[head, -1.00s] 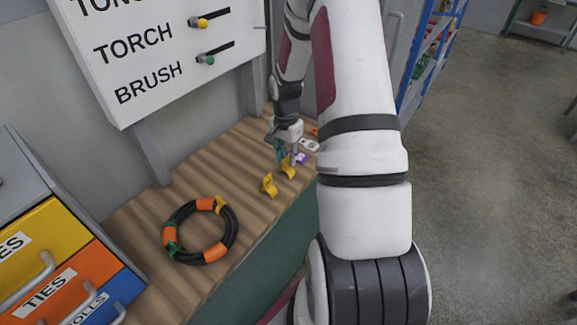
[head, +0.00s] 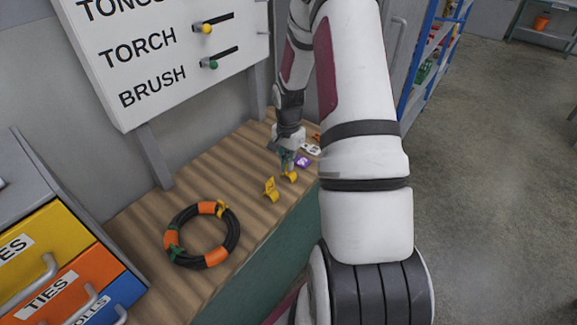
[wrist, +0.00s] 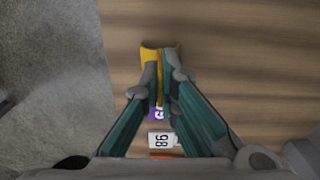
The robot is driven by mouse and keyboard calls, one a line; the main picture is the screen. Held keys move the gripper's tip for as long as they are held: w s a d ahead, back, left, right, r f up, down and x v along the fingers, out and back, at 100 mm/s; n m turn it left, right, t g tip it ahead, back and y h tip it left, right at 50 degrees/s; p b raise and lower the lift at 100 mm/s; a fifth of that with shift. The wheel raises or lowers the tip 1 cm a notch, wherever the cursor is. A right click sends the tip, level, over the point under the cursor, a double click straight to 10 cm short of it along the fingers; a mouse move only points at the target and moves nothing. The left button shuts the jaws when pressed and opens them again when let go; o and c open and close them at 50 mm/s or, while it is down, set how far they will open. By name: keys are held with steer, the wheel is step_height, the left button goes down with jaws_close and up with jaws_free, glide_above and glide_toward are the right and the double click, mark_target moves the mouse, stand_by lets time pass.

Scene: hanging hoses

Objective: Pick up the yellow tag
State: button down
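The yellow tag (head: 290,176) is a small curved piece on the wooden bench, partly hidden behind my gripper in the head view. In the wrist view the yellow tag (wrist: 151,54) shows its curved end past the fingertips and a yellow strip between them. My gripper (head: 286,160) is low over the bench. In the wrist view my gripper (wrist: 160,80) has its fingers close together, one on each side of the yellow strip. They look shut on it, though the contact is partly hidden. A second, similar yellow piece (head: 271,188) lies to the left, apart from the gripper.
A purple tag (head: 303,161), a white tag (head: 311,149) and an orange piece (head: 316,137) lie just beyond the gripper. A coiled black hose (head: 236,235) with orange bands lies on the bench. Drawers (head: 45,250) stand at left; a labelled board (head: 150,85) hangs above.

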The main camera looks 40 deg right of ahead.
mark_target(289, 173)
steer(key=shift+r, duration=0.45)
steer(key=r, duration=0.1)
steer(key=r+b, duration=0.1)
steer(key=shift+s+a+r, duration=0.1)
steer(key=shift+s+r, duration=0.2)
steer(key=s+a, duration=0.3)
steer(key=s, duration=0.4)
steer(key=s+a+r, duration=0.1)
steer(key=s+a, duration=0.1)
steer(key=s, duration=0.5)
steer(key=shift+s+a+r, duration=0.15)
steer(key=shift+a, duration=0.25)
stand_by(0.3)
